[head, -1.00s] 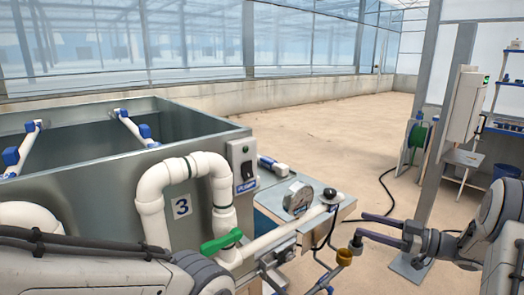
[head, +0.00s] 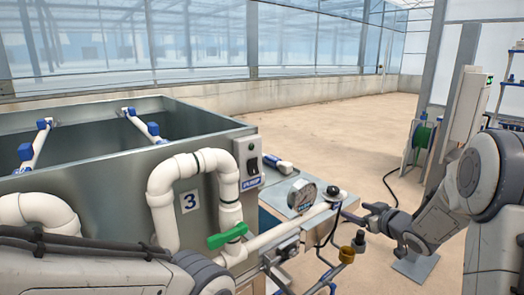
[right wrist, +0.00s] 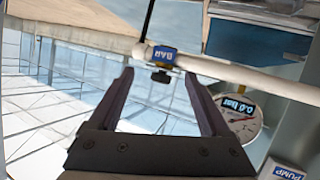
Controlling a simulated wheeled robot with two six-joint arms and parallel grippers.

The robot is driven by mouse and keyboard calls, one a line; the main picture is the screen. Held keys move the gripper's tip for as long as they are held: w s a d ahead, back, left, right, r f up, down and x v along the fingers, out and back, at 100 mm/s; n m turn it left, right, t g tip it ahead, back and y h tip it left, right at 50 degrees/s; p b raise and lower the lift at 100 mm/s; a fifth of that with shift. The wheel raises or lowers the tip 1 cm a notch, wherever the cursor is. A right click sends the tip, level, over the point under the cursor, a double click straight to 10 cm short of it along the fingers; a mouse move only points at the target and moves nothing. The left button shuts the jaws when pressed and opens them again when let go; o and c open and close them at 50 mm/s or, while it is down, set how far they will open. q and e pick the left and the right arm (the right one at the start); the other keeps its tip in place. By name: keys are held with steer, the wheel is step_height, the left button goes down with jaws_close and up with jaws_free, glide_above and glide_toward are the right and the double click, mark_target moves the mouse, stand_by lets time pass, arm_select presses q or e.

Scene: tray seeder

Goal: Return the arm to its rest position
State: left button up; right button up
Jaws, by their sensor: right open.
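My right gripper (head: 362,213) is in the lower right of the head view, its arm bent and coming in from the right edge. Its two dark fingers point left, close to the right end of the white pipe. In the right wrist view the gripper (right wrist: 158,75) is open with nothing between its fingers. Beyond the fingertips, a white pipe (right wrist: 225,70) with a blue BAR label crosses the view. I cannot tell whether the fingers touch anything. A link of my left arm fills the lower left of the head view; its gripper is out of view.
A metal tank (head: 110,200) marked 3 stands left, with white piping and a green valve handle (head: 227,236). A round gauge (head: 302,195) sits near my right gripper; it also shows in the right wrist view (right wrist: 240,120). A hose reel (head: 422,138) and post stand right. The floor behind is clear.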

steer(key=s+a+f+m+g+h, duration=0.1)
steer(key=s+a+f+m+g, duration=0.15)
steer(key=s, duration=0.65)
steer(key=s+a+f+m+g+h, duration=0.1)
steer(key=s+a+f+g, duration=0.3)
steer(key=s, duration=0.4)
steer(key=s+a+f+m+g+h, duration=0.1)
steer(key=s+a+f+g, duration=0.25)
steer(key=s, duration=0.55)
steer(key=s+a+r+n+g+p, duration=0.3)
steer(key=s+a+r+n+p, duration=0.4)
steer(key=s+a+r, duration=0.6)
steer(key=shift+s+r+y, duration=0.3)
steer(key=shift+s+r, duration=0.2)
steer(key=shift+s, duration=0.25)
